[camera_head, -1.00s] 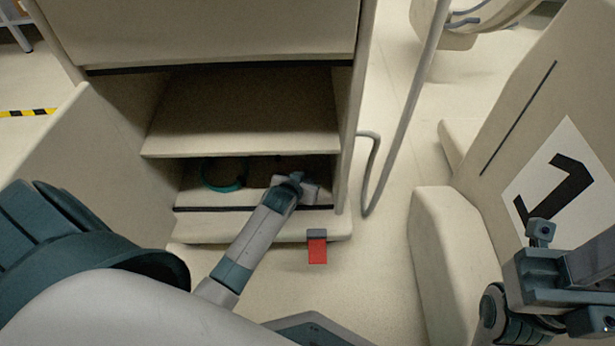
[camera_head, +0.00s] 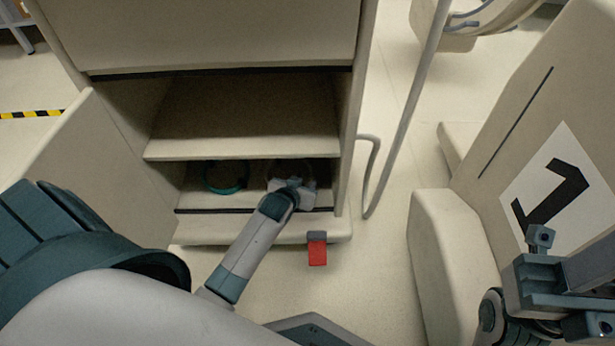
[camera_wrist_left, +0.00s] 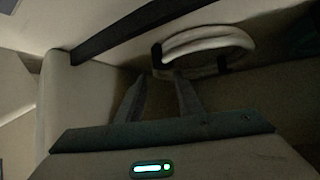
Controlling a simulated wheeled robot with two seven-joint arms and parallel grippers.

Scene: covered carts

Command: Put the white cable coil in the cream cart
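The white cable coil (camera_wrist_left: 205,40) with black ties lies in the lower compartment of an open-fronted cream cart (camera_head: 215,35). In the head view the coil (camera_head: 290,166) shows faintly just behind my left gripper (camera_head: 297,192), which reaches into that compartment. In the left wrist view my left gripper's fingers (camera_wrist_left: 160,85) stand apart with an empty gap. The right-hand finger's tip is close to the coil's near side; I cannot tell if they touch. My right gripper (camera_head: 555,280) is at the right edge, partly cut off, before a cream panel marked 1 (camera_head: 556,180).
A teal coil (camera_head: 226,177) lies left of my left gripper in the same compartment. A shelf (camera_head: 240,145) hangs low above both. An open door (camera_head: 80,160) stands at the left. A red tab (camera_head: 317,252) is at the base's front. A grey rail (camera_head: 405,110) rises at right.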

